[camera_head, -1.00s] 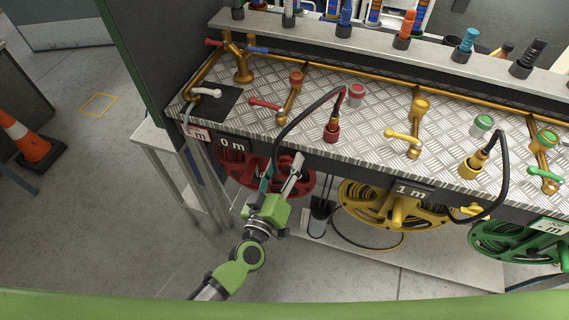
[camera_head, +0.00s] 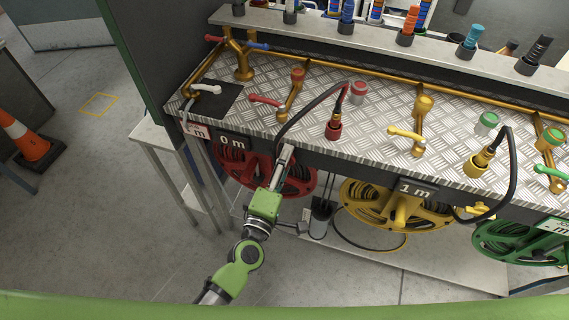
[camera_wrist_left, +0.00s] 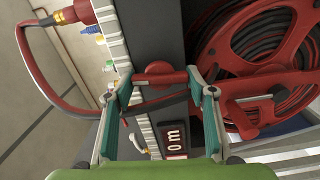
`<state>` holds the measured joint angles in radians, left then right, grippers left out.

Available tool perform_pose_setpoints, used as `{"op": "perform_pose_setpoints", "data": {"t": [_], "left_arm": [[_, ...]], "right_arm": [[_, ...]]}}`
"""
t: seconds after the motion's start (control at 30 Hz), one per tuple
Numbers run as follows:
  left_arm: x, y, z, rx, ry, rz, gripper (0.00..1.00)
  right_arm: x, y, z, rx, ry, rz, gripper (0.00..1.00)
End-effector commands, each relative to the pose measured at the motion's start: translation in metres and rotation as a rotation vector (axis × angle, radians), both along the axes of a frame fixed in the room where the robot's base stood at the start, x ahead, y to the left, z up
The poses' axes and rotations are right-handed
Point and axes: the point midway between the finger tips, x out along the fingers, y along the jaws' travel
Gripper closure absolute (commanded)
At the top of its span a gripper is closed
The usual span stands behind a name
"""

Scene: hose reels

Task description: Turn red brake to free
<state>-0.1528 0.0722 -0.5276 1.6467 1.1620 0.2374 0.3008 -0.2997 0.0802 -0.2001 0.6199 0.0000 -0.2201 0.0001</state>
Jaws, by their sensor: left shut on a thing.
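The red brake (camera_wrist_left: 160,79) shows in the left wrist view as a short red bar with a rounded top, close to the dark counter front. My left gripper (camera_wrist_left: 158,80) has one fingertip on each side of it and is shut on it. In the head view my left gripper (camera_head: 286,152) reaches up to the counter's front edge, beside the red hose reel (camera_head: 240,172). The brake itself is hidden there behind the fingers. The red reel also shows in the left wrist view (camera_wrist_left: 218,45). My right gripper is not in view.
The counter (camera_head: 230,120) carries taps and hose fittings. A black hose (camera_head: 300,124) loops from the red nozzle (camera_head: 333,130) over the edge near my gripper. The yellow reel (camera_head: 370,205) hangs to the right, the green reel (camera_head: 510,242) farther right. Open floor lies left.

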Motion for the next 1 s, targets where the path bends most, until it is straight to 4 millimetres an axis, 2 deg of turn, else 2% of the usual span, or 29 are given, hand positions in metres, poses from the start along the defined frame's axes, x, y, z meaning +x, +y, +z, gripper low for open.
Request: {"op": "perform_pose_setpoints", "data": {"t": [0.3, 0.8, 0.83, 0.87, 0.9, 1.0], "left_arm": [[-0.0005, 0.0002, -0.0015, -0.098, 0.034, 0.0, 0.71], [-0.0005, 0.0002, -0.0015, -0.115, 0.04, 0.0, 0.71], [-0.0005, 0.0002, -0.0015, -0.115, 0.04, 0.0, 0.44], [-0.0005, 0.0002, -0.0015, -0.115, 0.04, 0.0, 0.36], [-0.0004, 0.0002, -0.0015, -0.115, 0.04, 0.0, 0.32], [-0.0003, 0.0001, -0.0012, -0.114, 0.039, 0.0, 0.32]], "right_arm": [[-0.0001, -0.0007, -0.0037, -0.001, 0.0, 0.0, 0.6], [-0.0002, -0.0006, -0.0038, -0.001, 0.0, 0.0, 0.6], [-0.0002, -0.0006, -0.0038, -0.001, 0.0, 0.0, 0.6], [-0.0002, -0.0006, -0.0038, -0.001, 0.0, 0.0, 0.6], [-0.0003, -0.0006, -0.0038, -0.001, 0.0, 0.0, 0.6], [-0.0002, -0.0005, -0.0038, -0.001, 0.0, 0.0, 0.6]]}}
